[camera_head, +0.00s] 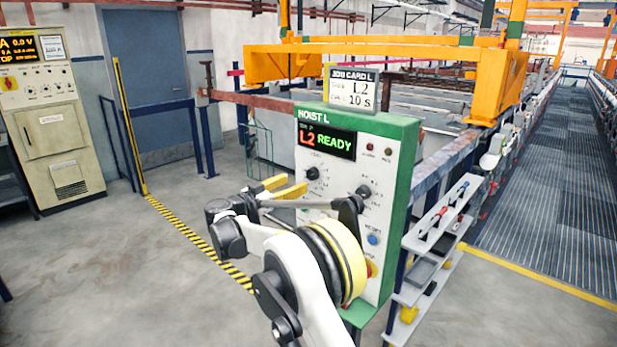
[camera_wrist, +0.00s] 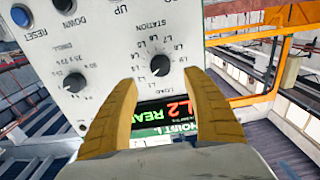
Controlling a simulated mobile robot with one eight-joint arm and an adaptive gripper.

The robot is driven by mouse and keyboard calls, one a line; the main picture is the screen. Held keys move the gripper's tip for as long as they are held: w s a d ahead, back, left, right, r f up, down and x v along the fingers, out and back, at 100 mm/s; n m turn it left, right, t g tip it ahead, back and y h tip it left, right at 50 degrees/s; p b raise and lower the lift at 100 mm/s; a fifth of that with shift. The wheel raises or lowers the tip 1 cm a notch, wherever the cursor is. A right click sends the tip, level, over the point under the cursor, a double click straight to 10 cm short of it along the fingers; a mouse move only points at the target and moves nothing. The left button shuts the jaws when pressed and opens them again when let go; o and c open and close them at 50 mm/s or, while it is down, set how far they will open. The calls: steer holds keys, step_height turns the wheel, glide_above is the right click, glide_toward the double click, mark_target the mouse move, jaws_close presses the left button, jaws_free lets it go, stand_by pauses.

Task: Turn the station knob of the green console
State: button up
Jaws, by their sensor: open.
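The green console (camera_head: 402,195) has a pale front panel and a lit display (camera_head: 326,141) reading "L2 READY". Its station knob (camera_head: 312,173) is black and sits below the display; in the wrist view the panel is upside down and the knob (camera_wrist: 160,65) has labels around it. A second black knob, for dwell (camera_head: 363,191), is to its right; in the wrist view it (camera_wrist: 71,76) is on the left. My gripper (camera_head: 296,183) is open in front of the panel. In the wrist view its yellow fingers (camera_wrist: 163,82) stand either side of the station knob; contact cannot be told.
A job card (camera_head: 351,90) showing "L2" and "10 S" stands on the console. A blue button (camera_head: 373,239) is low on the panel. A tool shelf (camera_head: 432,240) stands right of the console, and a cream cabinet (camera_head: 55,130) far left. The floor at left is open.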

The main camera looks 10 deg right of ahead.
mark_target(310, 176)
steer(key=b+x, duration=0.1)
steer(key=x, duration=0.7)
steer(key=c, duration=1.2)
